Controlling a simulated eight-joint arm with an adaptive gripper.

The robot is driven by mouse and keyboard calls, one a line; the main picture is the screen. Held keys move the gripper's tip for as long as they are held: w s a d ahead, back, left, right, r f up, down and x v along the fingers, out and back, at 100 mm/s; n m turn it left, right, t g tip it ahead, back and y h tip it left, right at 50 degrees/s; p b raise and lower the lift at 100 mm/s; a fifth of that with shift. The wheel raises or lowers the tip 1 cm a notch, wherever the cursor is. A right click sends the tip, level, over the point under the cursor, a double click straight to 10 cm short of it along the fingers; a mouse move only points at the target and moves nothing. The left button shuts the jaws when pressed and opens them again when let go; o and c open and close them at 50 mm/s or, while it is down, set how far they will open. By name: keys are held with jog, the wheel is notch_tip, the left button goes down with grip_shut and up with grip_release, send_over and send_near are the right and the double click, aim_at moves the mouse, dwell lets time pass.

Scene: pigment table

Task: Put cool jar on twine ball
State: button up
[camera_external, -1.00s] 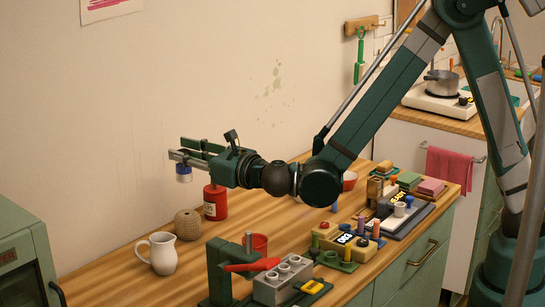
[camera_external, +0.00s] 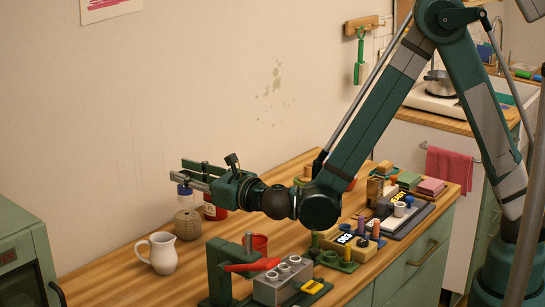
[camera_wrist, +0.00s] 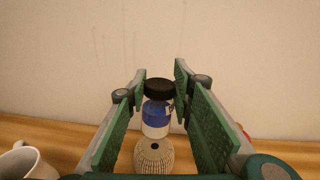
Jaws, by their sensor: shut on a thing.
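The cool jar, a small clear jar with blue contents and a dark lid, is held between the fingers of my gripper (camera_external: 190,176). In the wrist view the jar (camera_wrist: 156,117) hangs upright between the green finger pads of my gripper (camera_wrist: 160,90). In the external view the jar (camera_external: 184,190) is above the twine ball (camera_external: 187,224), a tan wound ball on the table. The wrist view shows the twine ball (camera_wrist: 154,156) just below the jar. Whether they touch is unclear.
A white pitcher (camera_external: 158,253) stands left of the ball. A red canister (camera_external: 214,211) stands close behind it, partly hidden by my gripper. A green press with a red lever (camera_external: 252,266) and a grey block (camera_external: 283,281) are at the front.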

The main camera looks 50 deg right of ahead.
aim_at(192, 189)
jog(key=shift+f+b, duration=0.45)
jog(key=shift+f, duration=1.35)
jog(key=shift+f, duration=0.25)
jog(key=o, duration=0.9)
jog(key=shift+r, duration=0.1)
jog(key=shift+r, duration=0.1)
jog(key=shift+r, duration=0.15)
jog(key=s, duration=0.4)
jog(key=s+p, duration=0.1)
jog(key=s, duration=0.7)
jog(key=shift+d+p, duration=0.3)
jog(key=shift+d, duration=0.05)
